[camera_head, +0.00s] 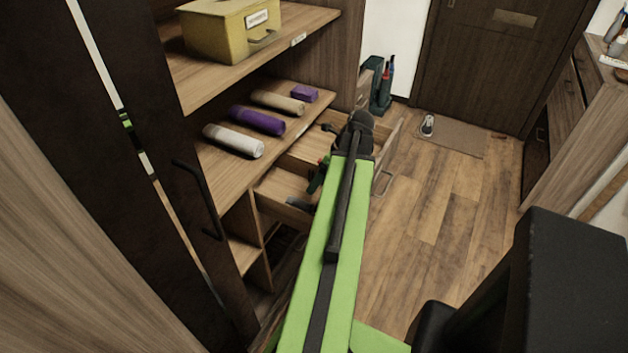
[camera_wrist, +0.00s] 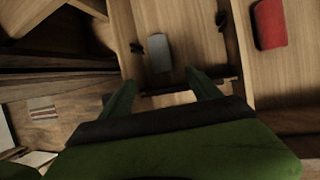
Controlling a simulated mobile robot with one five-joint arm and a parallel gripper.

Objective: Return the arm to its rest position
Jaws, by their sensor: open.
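My green and black arm (camera_head: 345,220) reaches forward from the bottom of the head view, over the cabinet's open drawer area. My gripper (camera_head: 308,190) is partly hidden beside the arm there. In the wrist view my gripper (camera_wrist: 164,82) is open, its two dark green fingers spread with nothing held between them. A red item (camera_wrist: 270,24) lies to the right.
An open drawer (camera_head: 283,183) extends below the shelf. Rolled towels (camera_head: 257,121) and a purple bundle (camera_head: 305,93) lie on the shelf, under a yellow box (camera_head: 230,28). A dark cabinet door (camera_head: 130,120) stands at left. Wooden floor (camera_head: 460,215) at right is mostly clear.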

